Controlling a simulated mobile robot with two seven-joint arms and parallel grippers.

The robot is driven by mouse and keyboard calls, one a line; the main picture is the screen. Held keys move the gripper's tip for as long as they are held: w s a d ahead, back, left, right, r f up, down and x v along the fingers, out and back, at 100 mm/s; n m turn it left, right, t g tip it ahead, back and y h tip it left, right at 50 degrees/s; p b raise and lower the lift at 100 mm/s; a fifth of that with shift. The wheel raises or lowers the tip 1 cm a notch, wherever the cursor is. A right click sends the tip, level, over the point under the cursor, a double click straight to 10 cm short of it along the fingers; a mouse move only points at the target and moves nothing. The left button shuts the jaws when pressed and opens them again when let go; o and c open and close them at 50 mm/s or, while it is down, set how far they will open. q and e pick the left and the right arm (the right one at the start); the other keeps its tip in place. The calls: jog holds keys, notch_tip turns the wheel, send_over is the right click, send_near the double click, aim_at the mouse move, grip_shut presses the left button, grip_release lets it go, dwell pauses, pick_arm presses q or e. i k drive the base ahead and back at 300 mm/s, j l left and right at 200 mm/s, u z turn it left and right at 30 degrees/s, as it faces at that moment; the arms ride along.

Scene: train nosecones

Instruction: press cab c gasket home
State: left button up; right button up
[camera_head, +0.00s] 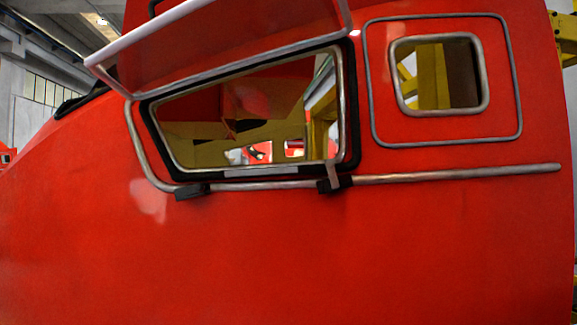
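A red train cab side (230,260) fills most of the head view. It has a slanted window opening with a black gasket (355,110) around a grey inner frame. The gasket runs along the edge of the opening; I cannot tell how deeply it is seated. A light grey strip (262,172) lies along its lower edge. Two dark blocks, one at the lower left (192,191) and one at the lower right (335,184), sit on the metal rail below. Neither of my grippers is in view.
A raised red flap with a pale edge (215,22) juts out above the window opening. A metal rail (460,173) runs below it to the right. A smaller framed window (440,75) is at the right. Yellow structure (565,35) stands behind. The lower red panel is clear.

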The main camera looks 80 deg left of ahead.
aim_at(290, 168)
jog(key=i+u, duration=0.1)
jog(key=u, duration=2.8)
jog(key=i, duration=0.05)
